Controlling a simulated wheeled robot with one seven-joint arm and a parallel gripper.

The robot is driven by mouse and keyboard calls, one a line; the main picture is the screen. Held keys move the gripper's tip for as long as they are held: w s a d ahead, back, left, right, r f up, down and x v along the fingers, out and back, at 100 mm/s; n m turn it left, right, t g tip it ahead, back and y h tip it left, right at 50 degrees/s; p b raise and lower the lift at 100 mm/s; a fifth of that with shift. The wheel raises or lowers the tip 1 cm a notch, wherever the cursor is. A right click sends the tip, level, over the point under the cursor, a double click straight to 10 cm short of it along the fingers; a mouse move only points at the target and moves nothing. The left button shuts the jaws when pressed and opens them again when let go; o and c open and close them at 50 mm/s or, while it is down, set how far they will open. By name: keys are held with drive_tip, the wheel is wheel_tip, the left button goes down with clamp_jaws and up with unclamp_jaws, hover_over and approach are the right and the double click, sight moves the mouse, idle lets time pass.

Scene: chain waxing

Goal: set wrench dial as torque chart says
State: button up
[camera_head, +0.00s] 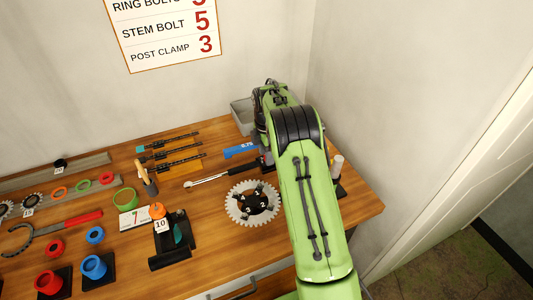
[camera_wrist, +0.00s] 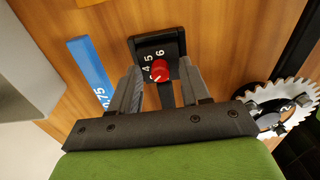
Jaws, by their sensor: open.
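The torque chart (camera_head: 168,30) hangs on the wall, cut off at the top. It reads STEM BOLT 5 and POST CLAMP 3; the number for RING BOLTS is mostly cut off. The wrench (camera_head: 235,173) lies on the table, its black handle running toward my arm. In the wrist view a red dial (camera_wrist: 160,69) sits on a black block (camera_wrist: 172,45) marked 4, 5 and 6. A small white mark shows on the dial's lower left; I cannot tell its exact setting. My gripper (camera_wrist: 159,75) is open, its fingers on either side of the dial, without clear contact.
A blue 0.75 strip (camera_head: 240,150) lies beside the wrench. A toothed chainring (camera_head: 252,203) lies in front of it. A grey bin (camera_head: 242,115) stands at the back. Black tools, red and blue cups and a black stand (camera_head: 172,243) fill the left.

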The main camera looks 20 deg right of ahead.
drive_tip(key=shift+c, duration=0.2)
clamp_jaws()
drive_tip(key=shift+m, duration=0.3)
drive_tip(key=m+p, duration=0.1)
drive_tip(key=m, duration=0.2)
drive_tip(key=shift+r, duration=0.1)
drive_tip(key=m+p, duration=0.1)
drive_tip(key=m, duration=0.3)
drive_tip(key=shift+m, duration=0.4)
drive_tip(key=m, duration=0.4)
drive_tip(key=shift+m+p, duration=0.3)
drive_tip(key=shift+p, duration=0.05)
drive_tip(key=shift+m, duration=2)
